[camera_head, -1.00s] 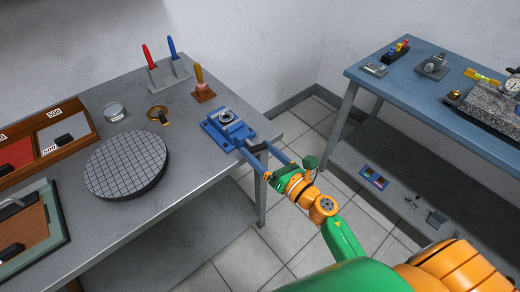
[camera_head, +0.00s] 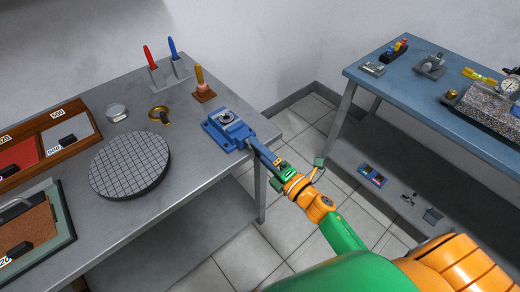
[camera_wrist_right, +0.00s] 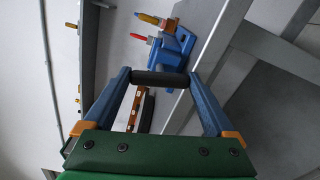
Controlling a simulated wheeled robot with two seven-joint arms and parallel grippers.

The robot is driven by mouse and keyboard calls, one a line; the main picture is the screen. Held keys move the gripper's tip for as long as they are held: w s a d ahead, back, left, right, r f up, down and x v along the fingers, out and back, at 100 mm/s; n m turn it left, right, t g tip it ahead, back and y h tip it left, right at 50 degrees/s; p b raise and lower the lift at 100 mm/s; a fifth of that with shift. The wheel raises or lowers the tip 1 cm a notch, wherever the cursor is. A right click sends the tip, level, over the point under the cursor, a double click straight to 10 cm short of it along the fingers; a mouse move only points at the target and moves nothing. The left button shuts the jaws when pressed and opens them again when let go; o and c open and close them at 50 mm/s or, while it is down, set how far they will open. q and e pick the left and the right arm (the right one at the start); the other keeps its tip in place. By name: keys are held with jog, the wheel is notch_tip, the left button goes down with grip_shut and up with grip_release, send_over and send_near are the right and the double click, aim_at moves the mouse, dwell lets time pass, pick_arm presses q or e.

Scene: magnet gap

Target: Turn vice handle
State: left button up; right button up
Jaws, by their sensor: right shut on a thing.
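The blue vice (camera_head: 229,131) sits near the right corner of the grey bench, with a round dark-centred piece (camera_head: 227,117) on top. It also shows in the right wrist view (camera_wrist_right: 168,52), beyond the fingertips. The vice handle is a dark bar (camera_wrist_right: 160,78) spanning between the two blue fingers of my right gripper (camera_head: 255,145). The gripper is shut on this bar, with a fingertip at each end. In the head view the fingers line up one behind the other and hide most of the handle. My left gripper is in neither view.
The grey bench (camera_head: 200,160) also holds a round gridded plate (camera_head: 130,163), a brass piece (camera_head: 159,114), a wooden-handled tool (camera_head: 200,80) and a rack with red and blue handles (camera_head: 168,74). A blue bench (camera_head: 415,88) stands at right, with open floor between.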

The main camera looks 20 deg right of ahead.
jog(key=m+p, duration=0.2)
jog(key=m, duration=0.9)
jog(key=shift+f, duration=0.1)
jog(key=shift+m, duration=0.4)
jog(key=o, duration=1.1)
jog(key=shift+c, duration=0.2)
jog(key=v, duration=0.7)
